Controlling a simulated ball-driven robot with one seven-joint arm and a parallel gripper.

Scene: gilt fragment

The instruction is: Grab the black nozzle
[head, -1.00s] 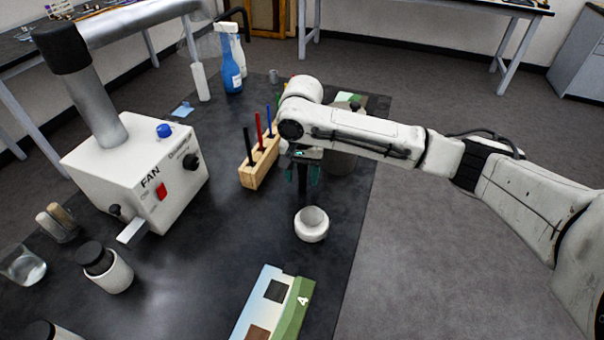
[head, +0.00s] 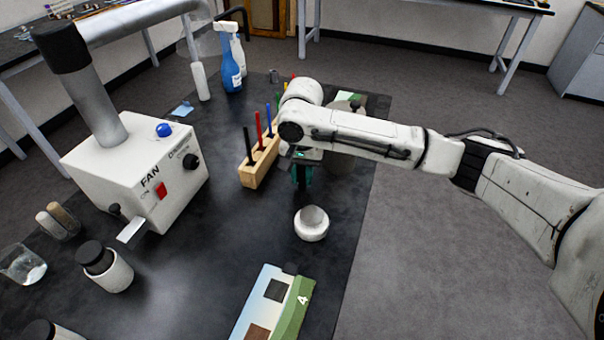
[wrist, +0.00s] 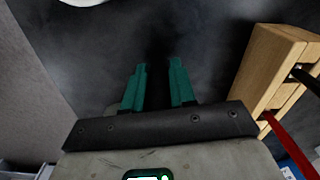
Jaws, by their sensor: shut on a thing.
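My gripper (head: 302,177) is above the dark tabletop, pointing down, between the wooden pen holder and the small white bowl. Its two teal fingers are drawn in with a narrow gap between them. A dark upright thing, the black nozzle (head: 302,183), sits between the fingers, which are shut on it. In the wrist view the fingers (wrist: 158,75) flank a dark strip that blends into the black surface, so the nozzle's outline is hard to make out. I cannot tell whether it touches the table.
The wooden holder (head: 258,168) with black, red and blue sticks stands close left of my gripper. A white bowl (head: 311,228) is in front. A white fan box (head: 140,175) stands at left; a blue spray bottle (head: 230,75) is behind. A numbered box (head: 275,305) lies near.

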